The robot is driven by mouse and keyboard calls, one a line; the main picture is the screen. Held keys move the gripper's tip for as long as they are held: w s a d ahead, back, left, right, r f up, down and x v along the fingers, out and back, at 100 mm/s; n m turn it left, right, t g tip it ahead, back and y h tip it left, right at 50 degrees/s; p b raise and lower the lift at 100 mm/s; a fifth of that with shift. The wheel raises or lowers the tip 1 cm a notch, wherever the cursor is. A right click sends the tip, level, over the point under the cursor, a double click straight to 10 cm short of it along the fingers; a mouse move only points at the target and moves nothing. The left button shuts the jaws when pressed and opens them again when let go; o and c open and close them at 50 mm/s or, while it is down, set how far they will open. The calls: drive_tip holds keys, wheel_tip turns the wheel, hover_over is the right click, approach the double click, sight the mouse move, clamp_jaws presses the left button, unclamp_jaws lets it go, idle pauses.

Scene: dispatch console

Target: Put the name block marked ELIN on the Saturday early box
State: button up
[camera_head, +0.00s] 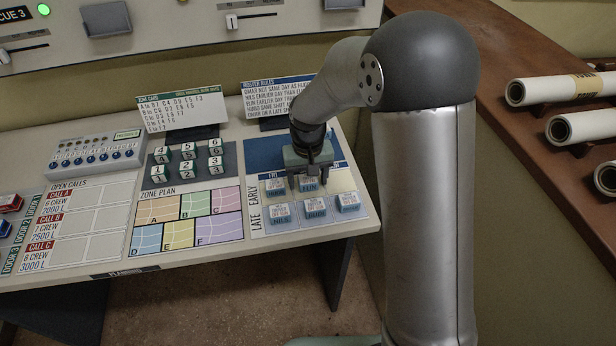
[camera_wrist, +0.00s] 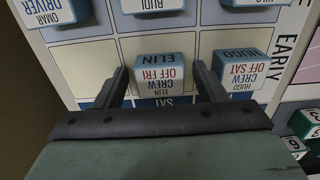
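The ELIN name block (camera_wrist: 160,76), a blue block with a white label, sits in the early row beside the SAT label, on the Saturday early box (camera_wrist: 125,52) of the roster board (camera_head: 262,228). It also shows in the head view (camera_head: 309,185) under my gripper. My gripper (camera_head: 308,178) is low over the board, its fingers on either side of the ELIN block. In the wrist view my gripper (camera_wrist: 158,68) is open, with gaps between the fingers and the block.
The HUGO block (camera_wrist: 239,72) stands beside ELIN in the early row, close to one finger. The late row holds NILS (camera_head: 281,213), a middle block (camera_head: 315,208) and OMAR (camera_wrist: 55,10). A rules sign (camera_head: 272,97) and number blocks (camera_head: 187,161) stand nearby.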

sight(308, 179)
wheel_tip(308, 179, up, 12)
drive_tip(key=s+d, duration=0.4)
drive_tip(key=s, duration=0.4)
drive_tip(key=s+d+f+m, duration=0.1)
drive_tip(key=s+d, duration=0.4)
drive_tip(key=s, duration=0.2)
drive_tip(key=s+d+m, duration=0.1)
drive_tip(key=s+d, duration=0.3)
drive_tip(key=s, duration=0.4)
drive_tip(key=shift+s+d+f, duration=0.2)
drive_tip(key=shift+s+d, duration=0.1)
